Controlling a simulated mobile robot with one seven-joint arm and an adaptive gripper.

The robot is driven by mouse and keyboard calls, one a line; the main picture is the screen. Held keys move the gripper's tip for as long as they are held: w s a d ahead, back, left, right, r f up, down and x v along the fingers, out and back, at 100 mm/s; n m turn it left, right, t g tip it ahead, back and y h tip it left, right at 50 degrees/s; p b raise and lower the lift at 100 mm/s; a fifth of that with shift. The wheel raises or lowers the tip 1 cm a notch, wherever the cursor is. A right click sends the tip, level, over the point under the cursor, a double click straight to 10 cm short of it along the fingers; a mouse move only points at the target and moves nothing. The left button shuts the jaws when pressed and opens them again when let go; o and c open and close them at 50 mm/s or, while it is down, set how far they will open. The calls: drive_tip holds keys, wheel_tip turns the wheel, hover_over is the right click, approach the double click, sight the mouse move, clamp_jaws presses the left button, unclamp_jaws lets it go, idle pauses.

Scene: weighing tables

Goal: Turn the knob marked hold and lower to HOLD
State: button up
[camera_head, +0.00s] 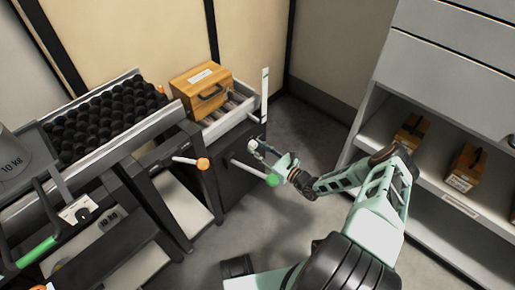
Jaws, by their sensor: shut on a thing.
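A small pale knob (253,144) sits on the side of the dark cabinet (232,182) near the middle of the picture. My gripper (262,151) reaches it from the right and is shut on it. The fingers partly hide the knob, so its pointer is not visible. The words hold and lower cannot be read at this size, and I cannot tell which way the knob is set.
A green-tipped lever (272,180) sticks out just below my gripper, and an orange-tipped lever (203,163) is further left. A wooden box (201,90) stands on rollers above the cabinet. Shelves with cartons (465,168) stand at right. Floor between is clear.

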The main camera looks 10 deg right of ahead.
drive_tip(key=shift+n+p, duration=0.3)
drive_tip(key=shift+n, duration=1)
drive_tip(key=o, duration=1.2)
drive_tip(key=shift+c, duration=0.2)
drive_tip(key=v, duration=1.2)
